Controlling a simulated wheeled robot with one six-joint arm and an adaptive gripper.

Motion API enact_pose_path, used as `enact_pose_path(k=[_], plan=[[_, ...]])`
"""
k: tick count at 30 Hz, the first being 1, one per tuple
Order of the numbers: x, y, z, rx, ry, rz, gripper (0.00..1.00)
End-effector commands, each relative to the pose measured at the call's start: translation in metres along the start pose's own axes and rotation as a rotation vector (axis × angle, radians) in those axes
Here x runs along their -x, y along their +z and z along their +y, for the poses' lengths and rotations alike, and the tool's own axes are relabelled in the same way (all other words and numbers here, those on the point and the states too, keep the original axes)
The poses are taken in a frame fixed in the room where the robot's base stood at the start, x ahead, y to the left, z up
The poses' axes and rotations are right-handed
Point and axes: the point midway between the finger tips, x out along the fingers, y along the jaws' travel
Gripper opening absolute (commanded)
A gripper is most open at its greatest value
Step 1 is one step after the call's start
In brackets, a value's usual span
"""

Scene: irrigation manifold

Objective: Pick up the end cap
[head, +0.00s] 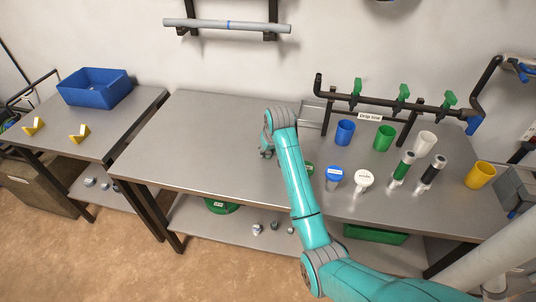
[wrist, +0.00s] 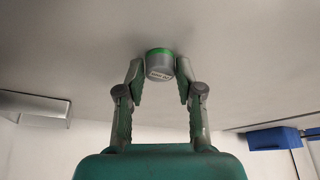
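A short grey round cap with a green rim and a small label (wrist: 160,66) stands on the metal tabletop in the wrist view. It looks like the end cap, but the label is too small to read surely. My gripper (wrist: 160,78) is open, with one finger on each side of the cap near the fingertips. Narrow gaps seem to show on both sides. In the head view my gripper (head: 266,153) is low over the middle of the workbench (head: 200,140), and the cap cannot be made out there.
Right of my arm stand a blue cup (head: 345,132), a green cup (head: 383,138), a white cup (head: 425,144), labelled blue (head: 334,174) and white (head: 364,178) pieces, and a pipe manifold (head: 385,103). A blue bin (head: 95,87) is on the left table. The bench left of my gripper is clear.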

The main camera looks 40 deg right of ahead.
Motion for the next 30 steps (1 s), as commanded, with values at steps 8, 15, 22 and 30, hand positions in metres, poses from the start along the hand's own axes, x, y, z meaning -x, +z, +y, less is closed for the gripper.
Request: enact_pose_path(k=[8,15,22,30], plan=[[0.0,0.0,0.0,0.0,0.0,0.0,0.14],[0.008,-0.004,0.0,0.0,0.0,0.002,0.14],[0.044,-0.02,0.0,0.0,0.0,0.005,0.14],[0.083,-0.035,0.0,0.0,0.0,0.003,0.14]])
